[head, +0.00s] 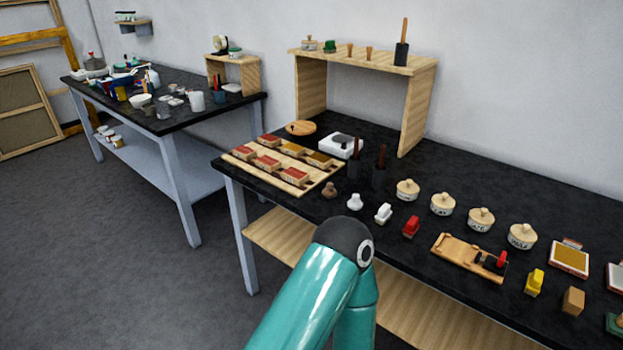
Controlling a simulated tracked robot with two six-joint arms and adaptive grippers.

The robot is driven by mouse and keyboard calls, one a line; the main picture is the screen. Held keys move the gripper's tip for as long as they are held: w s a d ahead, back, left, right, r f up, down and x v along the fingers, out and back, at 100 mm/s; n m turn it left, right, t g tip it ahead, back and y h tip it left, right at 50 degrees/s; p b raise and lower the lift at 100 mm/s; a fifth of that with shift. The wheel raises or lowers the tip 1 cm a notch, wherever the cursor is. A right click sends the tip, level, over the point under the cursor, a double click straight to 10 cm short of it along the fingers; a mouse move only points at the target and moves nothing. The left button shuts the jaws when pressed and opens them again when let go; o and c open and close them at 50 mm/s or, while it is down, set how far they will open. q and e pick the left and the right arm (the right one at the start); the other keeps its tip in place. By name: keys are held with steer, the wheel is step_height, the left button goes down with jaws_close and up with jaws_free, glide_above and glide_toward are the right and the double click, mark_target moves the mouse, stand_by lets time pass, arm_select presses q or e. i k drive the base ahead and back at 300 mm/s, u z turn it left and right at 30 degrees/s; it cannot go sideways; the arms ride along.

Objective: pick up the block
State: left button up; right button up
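Several things on the black worktop could be the block, and I cannot tell which is meant. A tan block (573,301) stands near the front edge at the right, with a yellow block-like piece (534,282) just left of it. A red piece (411,227) and a white piece (383,213) stand farther left along the front. Several small red-topped and ochre-topped blocks (267,163) sit on a wooden board at the left end. One teal arm of mine rises from the bottom centre, showing a dark joint. Neither gripper is in view.
Several lidded wooden pots (442,204) stand in a row behind the small pieces. A wooden board with a red part (460,258) lies near the front edge. Dark cups with tools (379,175) and a wooden shelf (365,62) stand behind. A second cluttered table (185,120) is at the left.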

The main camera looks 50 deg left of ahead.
mark_target(297, 177)
steer(key=z, duration=1.2)
steer(key=i, duration=0.15)
steer(key=u, duration=2.8)
steer(key=k, duration=0.85)
steer(key=u, duration=0.15)
steer(key=i, duration=0.85)
steer(key=u, duration=0.8)
